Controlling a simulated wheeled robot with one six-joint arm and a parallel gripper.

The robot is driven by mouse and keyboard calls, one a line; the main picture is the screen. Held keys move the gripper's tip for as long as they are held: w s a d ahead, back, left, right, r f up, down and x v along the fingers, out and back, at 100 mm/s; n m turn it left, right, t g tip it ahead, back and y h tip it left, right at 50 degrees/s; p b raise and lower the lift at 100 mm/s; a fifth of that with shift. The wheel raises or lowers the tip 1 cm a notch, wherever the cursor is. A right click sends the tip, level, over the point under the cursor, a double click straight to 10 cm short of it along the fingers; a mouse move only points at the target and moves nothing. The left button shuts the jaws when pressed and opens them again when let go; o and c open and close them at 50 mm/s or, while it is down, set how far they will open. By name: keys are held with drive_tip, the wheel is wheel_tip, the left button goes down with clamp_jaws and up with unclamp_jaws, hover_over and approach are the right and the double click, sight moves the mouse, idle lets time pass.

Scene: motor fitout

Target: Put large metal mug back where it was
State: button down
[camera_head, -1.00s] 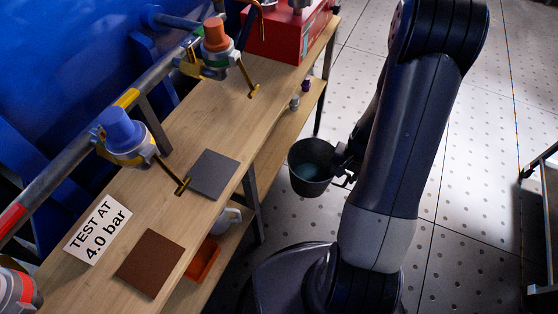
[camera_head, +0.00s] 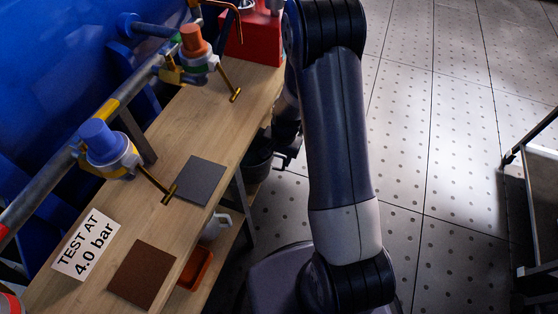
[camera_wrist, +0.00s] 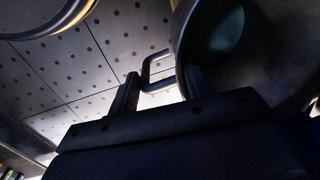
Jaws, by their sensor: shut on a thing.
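The large metal mug (camera_head: 258,163) is dark and shows just past the bench's right edge, beside the lower shelf; the bench top and my arm hide part of it. In the wrist view the mug (camera_wrist: 277,82) fills the upper right, with a teal-tinted inside and a squared handle (camera_wrist: 147,68). My gripper (camera_head: 287,150) is shut on the mug on its handle side. The gripper (camera_wrist: 162,88) also shows in the wrist view, with its fingers at the handle. I cannot tell whether the mug touches the shelf.
The wooden bench (camera_head: 150,215) carries a grey mat (camera_head: 201,181), a brown mat (camera_head: 142,274) and valves on a pipe. Below, the shelf holds a pale jug (camera_head: 217,226) and an orange tray (camera_head: 196,268). A red box (camera_head: 252,38) stands at the back.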

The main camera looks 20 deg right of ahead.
drive_tip(key=shift+f, duration=1.25)
drive_tip(key=shift+f+b, duration=0.15)
drive_tip(key=shift+b, duration=0.2)
drive_tip(key=c, duration=0.7)
unclamp_jaws()
drive_tip(key=r+p, duration=0.1)
drive_tip(key=r, duration=0.3)
drive_tip(key=r+p, duration=0.1)
drive_tip(key=r, duration=0.3)
drive_tip(key=s+d+r+p, duration=0.1)
drive_tip(key=r, duration=0.3)
drive_tip(key=shift+d+r, duration=0.1)
